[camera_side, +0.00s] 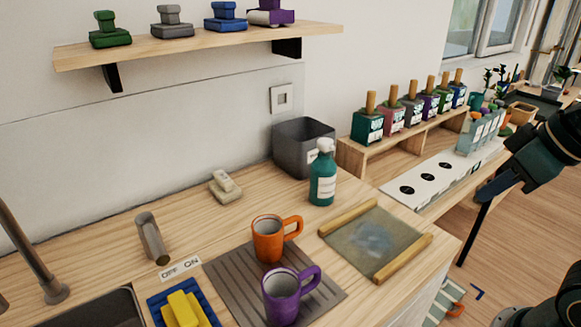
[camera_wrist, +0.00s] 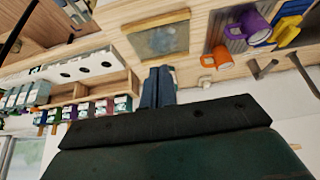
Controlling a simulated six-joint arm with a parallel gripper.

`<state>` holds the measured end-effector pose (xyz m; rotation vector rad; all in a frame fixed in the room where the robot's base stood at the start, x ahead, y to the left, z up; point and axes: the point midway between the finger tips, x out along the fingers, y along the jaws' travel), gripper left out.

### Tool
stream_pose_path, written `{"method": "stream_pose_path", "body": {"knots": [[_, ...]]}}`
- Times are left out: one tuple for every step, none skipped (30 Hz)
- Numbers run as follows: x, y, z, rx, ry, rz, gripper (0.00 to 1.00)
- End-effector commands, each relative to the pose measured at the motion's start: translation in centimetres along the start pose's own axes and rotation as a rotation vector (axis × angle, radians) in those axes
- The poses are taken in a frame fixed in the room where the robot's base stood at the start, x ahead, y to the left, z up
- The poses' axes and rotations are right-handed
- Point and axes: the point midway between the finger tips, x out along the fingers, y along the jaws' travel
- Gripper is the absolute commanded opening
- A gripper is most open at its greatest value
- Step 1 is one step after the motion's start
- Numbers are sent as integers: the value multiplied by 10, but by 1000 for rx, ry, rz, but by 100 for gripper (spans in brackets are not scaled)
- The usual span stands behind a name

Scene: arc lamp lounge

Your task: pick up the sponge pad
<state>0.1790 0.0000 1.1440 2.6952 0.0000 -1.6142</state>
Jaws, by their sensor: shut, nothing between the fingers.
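A yellow block (camera_side: 184,308), which looks like the sponge pad, rests on a blue ribbed dish (camera_side: 158,302) beside the sink at the bottom left of the side view. In the wrist view the yellow block (camera_wrist: 290,22) is at the top right corner, partly cut off. My gripper (camera_side: 488,192) is at the right of the side view, far from the block and beyond the counter's right end. In the wrist view its fingers (camera_wrist: 158,88) are together with nothing between them.
An orange mug (camera_side: 268,240) and a purple mug (camera_side: 283,298) stand on a grey ribbed mat (camera_side: 228,280) right of the dish. A framed screen (camera_side: 372,240), a teal bottle (camera_side: 323,180) and a grey bin (camera_side: 300,150) occupy the counter. A faucet (camera_side: 40,270) stands at left.

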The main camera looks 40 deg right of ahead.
Motion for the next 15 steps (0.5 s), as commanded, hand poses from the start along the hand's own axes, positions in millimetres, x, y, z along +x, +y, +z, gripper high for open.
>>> {"method": "stream_pose_path", "body": {"knots": [[0, 0, 0, 0, 0, 0, 0], [0, 0, 0, 0, 0, 0, 0], [0, 0, 0, 0, 0, 0, 2], [0, 0, 0, 0, 0, 0, 8], [0, 0, 0, 0, 0, 0, 14], [0, 0, 0, 0, 0, 0, 22], [0, 0, 0, 0, 0, 0, 28], [0, 0, 0, 0, 0, 0, 33], [0, 0, 0, 0, 0, 0, 41], [0, 0, 0, 0, 0, 0, 47], [0, 0, 0, 0, 0, 0, 53], [0, 0, 0, 0, 0, 0, 61], [0, 0, 0, 0, 0, 0, 67], [0, 0, 0, 0, 0, 0, 73], [0, 0, 0, 0, 0, 0, 80]]}}
